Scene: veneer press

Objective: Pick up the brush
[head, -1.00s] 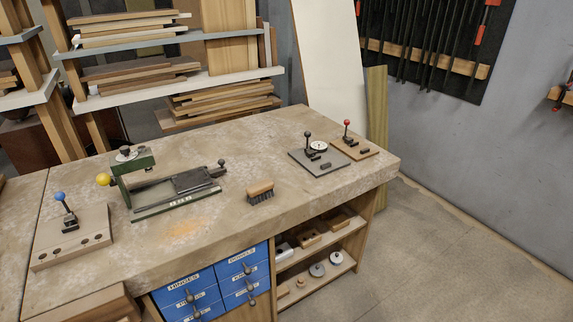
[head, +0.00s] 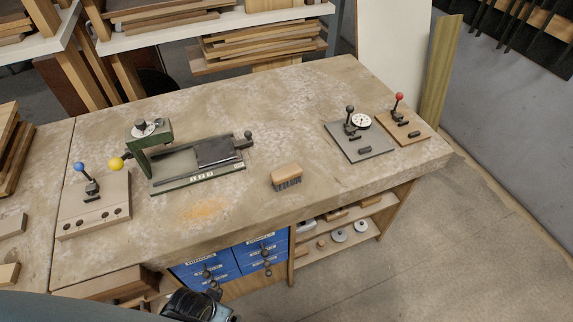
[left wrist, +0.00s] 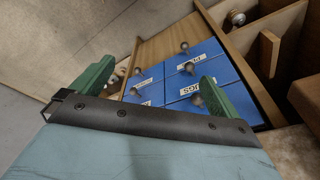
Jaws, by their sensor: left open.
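The brush (head: 286,176) has a light wooden back and dark bristles. It stands bristles down on the workbench (head: 330,95), near the front edge right of the middle, with nothing touching it. My left gripper shows in the left wrist view (left wrist: 150,88) with its two green fingers spread and nothing between them. It faces the blue drawers under the bench, below the bench top and apart from the brush. In the head view, a dark part of my left arm shows at the bottom edge. The brush is not in the left wrist view. My right gripper is not in view.
A green press (head: 185,162) stands left of the brush. A lever block with a blue knob (head: 93,207) is at the left. A grey plate with a dial (head: 360,142) and a red-knobbed lever board (head: 403,127) are at the right. Blue drawers (head: 222,262) sit under the front edge.

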